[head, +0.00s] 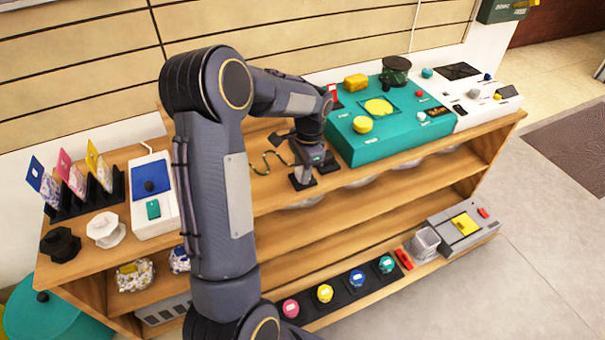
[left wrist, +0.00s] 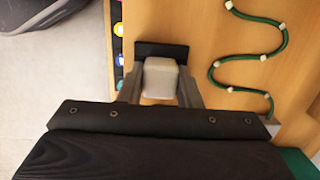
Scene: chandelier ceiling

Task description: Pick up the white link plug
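The white link plug (left wrist: 160,78) looks like a pale grey-white block with rounded edges. In the left wrist view it stands over a black plate (left wrist: 160,51) on the wooden top. My left gripper (head: 309,170) points down over the same spot in the head view, with black pieces at its lower end. In the left wrist view its two fingers (left wrist: 161,86) lie on either side of the plug, very close to it. Whether they press on it cannot be made out. In the head view the plug is mostly hidden by the gripper. My right gripper is not in view.
A green wavy cord (left wrist: 247,56) lies on the wood beside the gripper. A teal console (head: 350,145) stands right of it. A white box with a blue part (head: 153,220) and a card rack (head: 85,208) stand at the left. Coloured knobs line the lower shelf (head: 350,318).

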